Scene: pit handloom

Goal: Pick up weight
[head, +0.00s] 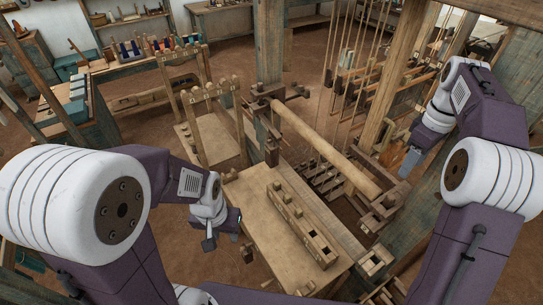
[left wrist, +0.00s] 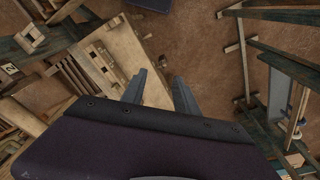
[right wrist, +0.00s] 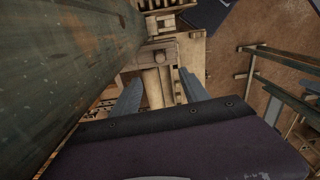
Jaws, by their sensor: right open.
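No item is plainly recognisable as the weight. A long wooden block (head: 303,228) with square holes and small wooden knobs lies on the pale wooden bench (head: 262,238); whether the knobs are weights I cannot tell. The block also shows in the left wrist view (left wrist: 99,62). My left gripper (head: 223,242) is above the bench's left side, left of the block. Its fingers are apart and empty in the left wrist view (left wrist: 160,90). My right gripper (head: 408,163) is at the right, beside the loom post. Its fingers are apart with nothing between them in the right wrist view (right wrist: 162,92).
A thick wooden roller (head: 325,150) crosses the loom behind the bench. A large post (right wrist: 60,70) stands close left of my right gripper. Upright pegged frames (head: 210,95) stand behind the bench. Brown floor (head: 290,88) is open at the back.

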